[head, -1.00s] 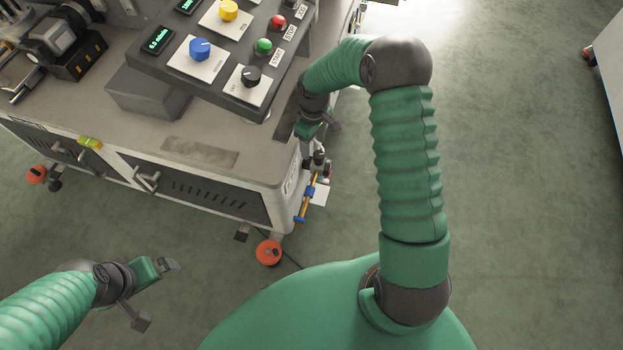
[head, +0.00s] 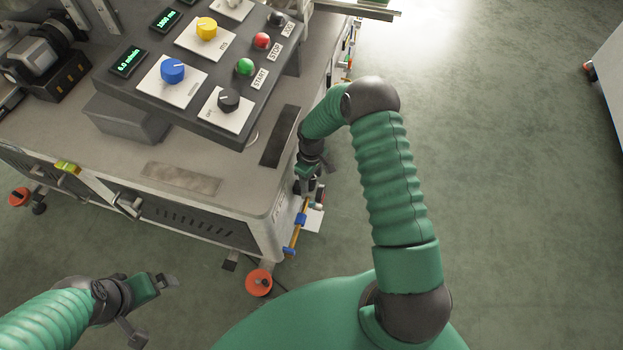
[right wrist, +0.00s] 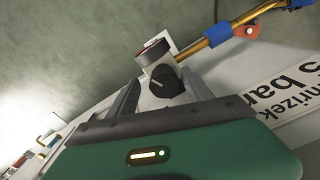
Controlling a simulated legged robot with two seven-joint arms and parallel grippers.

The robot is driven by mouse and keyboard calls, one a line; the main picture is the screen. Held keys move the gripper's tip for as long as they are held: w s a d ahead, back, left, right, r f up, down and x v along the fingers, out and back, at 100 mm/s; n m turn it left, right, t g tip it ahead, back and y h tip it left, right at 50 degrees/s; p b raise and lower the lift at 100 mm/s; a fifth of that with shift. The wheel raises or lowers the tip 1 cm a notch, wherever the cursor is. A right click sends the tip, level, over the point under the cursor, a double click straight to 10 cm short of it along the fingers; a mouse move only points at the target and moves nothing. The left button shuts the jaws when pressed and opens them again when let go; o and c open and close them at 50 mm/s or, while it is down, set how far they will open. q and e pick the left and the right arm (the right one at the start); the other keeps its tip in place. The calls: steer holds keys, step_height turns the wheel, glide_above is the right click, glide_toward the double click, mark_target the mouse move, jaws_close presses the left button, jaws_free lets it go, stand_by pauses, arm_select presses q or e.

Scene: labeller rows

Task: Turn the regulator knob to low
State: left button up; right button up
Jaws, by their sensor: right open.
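The regulator knob (right wrist: 165,86) is black with a pale line on its face, in the right wrist view, beside a small round gauge (right wrist: 152,50). My right gripper (right wrist: 160,80) is open, with one finger on each side of the knob in that view; I cannot tell whether they touch it. In the head view my right gripper (head: 308,182) is at the bench's near right corner and mostly hides the knob. My left gripper (head: 153,310) is open and empty over the floor at lower left.
A brass pipe with blue fittings (head: 295,232) runs beside the regulator. The control panel (head: 150,108) on the bench carries blue, yellow and black knobs and several buttons. Open floor lies at right.

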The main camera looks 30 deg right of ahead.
steer(key=shift+a+r, duration=0.15)
steer(key=shift+a, duration=0.35)
steer(key=c, duration=0.5)
steer(key=shift+s+d, duration=0.1)
steer(key=shift+d, duration=0.15)
steer(key=c, duration=0.7)
arm_select(q)
steer(key=shift+a, duration=0.35)
arm_select(e)
jaws_close()
arm_select(q)
steer(key=shift+a, duration=0.1)
